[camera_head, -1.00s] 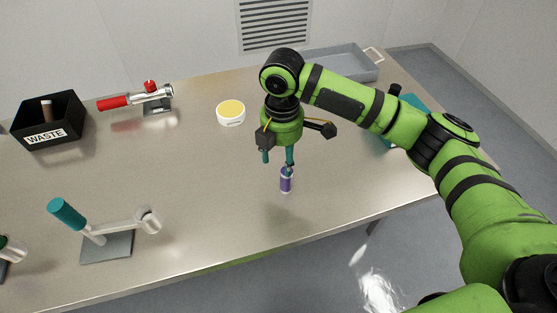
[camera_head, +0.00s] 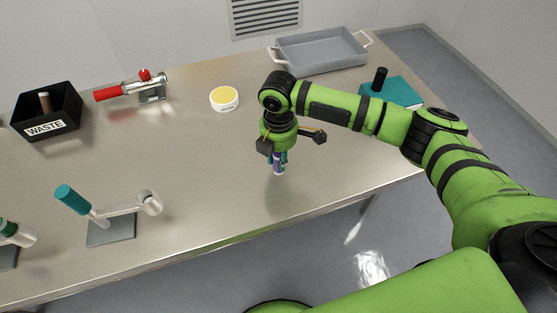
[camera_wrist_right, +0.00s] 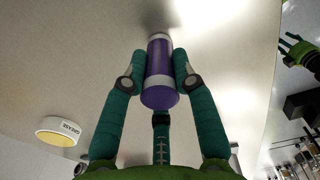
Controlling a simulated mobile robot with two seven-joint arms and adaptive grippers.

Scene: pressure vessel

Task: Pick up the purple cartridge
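The purple cartridge (camera_head: 278,164) is a small upright cylinder with pale bands near its ends, near the front middle of the table. My right gripper (camera_head: 278,158) points straight down around it. In the right wrist view the teal fingers (camera_wrist_right: 158,78) press against both sides of the cartridge (camera_wrist_right: 160,82), with a third finger behind its near end. The gripper looks shut on it. Whether its base still touches the table is hard to tell.
A steel table (camera_head: 200,190) has clear room around the cartridge. A black waste bin (camera_head: 74,112), red-handled clamp (camera_head: 140,90), yellow-topped white tub (camera_head: 224,98), grey tray (camera_head: 322,50), teal block (camera_head: 400,92) and teal-handled stand (camera_head: 110,228) stand around it.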

